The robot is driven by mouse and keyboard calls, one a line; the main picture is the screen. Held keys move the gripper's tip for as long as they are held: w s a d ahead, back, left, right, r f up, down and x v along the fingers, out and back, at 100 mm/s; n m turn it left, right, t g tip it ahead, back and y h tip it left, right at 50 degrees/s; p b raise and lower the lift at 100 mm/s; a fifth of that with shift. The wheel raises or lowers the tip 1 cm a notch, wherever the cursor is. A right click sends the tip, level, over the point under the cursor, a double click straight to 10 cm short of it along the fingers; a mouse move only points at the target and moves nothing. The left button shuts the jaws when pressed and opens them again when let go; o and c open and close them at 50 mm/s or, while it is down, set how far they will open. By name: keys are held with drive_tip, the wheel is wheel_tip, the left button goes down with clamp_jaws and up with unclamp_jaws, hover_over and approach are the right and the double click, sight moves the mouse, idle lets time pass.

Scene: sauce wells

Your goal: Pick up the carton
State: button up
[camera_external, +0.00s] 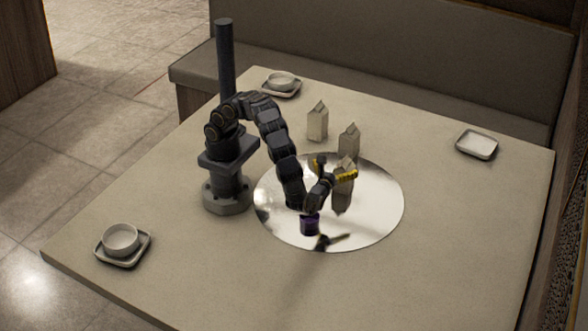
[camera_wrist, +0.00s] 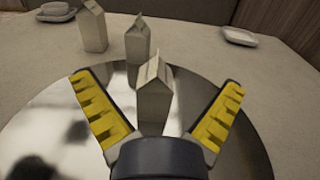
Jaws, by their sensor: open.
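Several similar pale cartons with gabled tops stand upright. The nearest carton (camera_wrist: 155,97) stands on the round mirror-like disc (camera_wrist: 50,125) and shows between my open fingers in the wrist view. In the external view this carton (camera_external: 345,168) is partly hidden behind my gripper (camera_external: 335,170). A second carton (camera_wrist: 138,46) stands behind it near the disc's far edge. A third carton (camera_wrist: 92,30) stands farther back left on the table. My gripper, with yellow ridged finger pads, is open and empty; I cannot tell whether a finger touches the nearest carton.
A bowl on a saucer (camera_external: 122,261) stands at the front left and another (camera_external: 291,94) at the back left. An empty square dish (camera_external: 476,145) lies at the right. The table (camera_external: 440,250) is clear to the right and front.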

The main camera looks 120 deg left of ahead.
sight(346, 164)
wheel_tip(346, 164, down, 8)
drive_tip(key=shift+r, duration=0.25)
drive_tip(key=shift+a+f, duration=0.15)
drive_tip(key=shift+f, duration=0.05)
drive_tip(key=a, duration=0.7)
drive_tip(key=shift+s+a+r, duration=0.1)
drive_tip(key=shift+s, duration=0.15)
drive_tip(key=c, duration=1.1)
